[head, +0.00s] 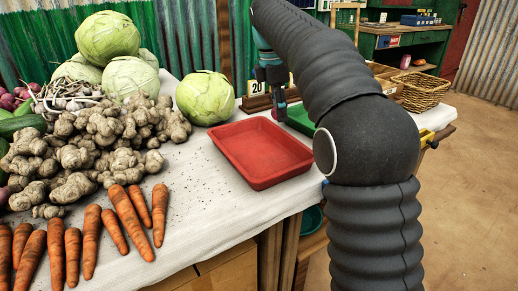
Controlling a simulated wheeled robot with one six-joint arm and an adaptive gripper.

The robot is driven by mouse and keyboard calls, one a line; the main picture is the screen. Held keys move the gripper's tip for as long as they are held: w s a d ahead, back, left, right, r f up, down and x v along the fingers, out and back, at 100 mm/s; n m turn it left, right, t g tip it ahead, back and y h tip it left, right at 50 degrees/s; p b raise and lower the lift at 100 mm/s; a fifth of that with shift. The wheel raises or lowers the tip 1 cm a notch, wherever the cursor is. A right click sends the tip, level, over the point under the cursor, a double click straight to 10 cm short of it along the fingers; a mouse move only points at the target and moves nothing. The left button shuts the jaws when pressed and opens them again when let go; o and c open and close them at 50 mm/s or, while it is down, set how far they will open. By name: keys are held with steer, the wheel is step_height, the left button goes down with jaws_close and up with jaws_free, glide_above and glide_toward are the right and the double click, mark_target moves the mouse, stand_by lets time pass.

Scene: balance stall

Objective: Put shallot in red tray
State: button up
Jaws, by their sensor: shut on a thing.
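The red tray (262,152) lies empty on the white-covered table. My gripper (277,103) points down just beyond the tray's far right edge, partly hidden by my arm. It is shut on a small pinkish thing (275,114), which looks like the shallot; only a little of it shows between the fingers. I cannot tell whether it touches the table.
A green tray (301,118) sits behind the red tray, partly behind my arm. Cabbages (205,97), ginger-like roots (75,160) and carrots (125,212) cover the left. A wicker basket (425,91) stands at the right. Bare cloth (195,190) lies left of the red tray.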

steer(key=b, duration=0.2)
glide_above(261, 155)
steer(key=f, duration=0.4)
steer(key=shift+a+f, duration=0.1)
steer(key=shift+a, duration=0.15)
steer(key=shift+f, duration=1.9)
steer(key=o, duration=0.9)
steer(key=shift+f, duration=0.1)
steer(key=r+p, duration=0.1)
steer(key=r, duration=0.3)
steer(key=a+r+p, duration=0.1)
steer(key=r, duration=0.3)
steer(key=r+p, duration=0.1)
steer(key=r, duration=0.3)
steer(key=shift+s+a, duration=0.2)
steer(key=shift+a, duration=0.15)
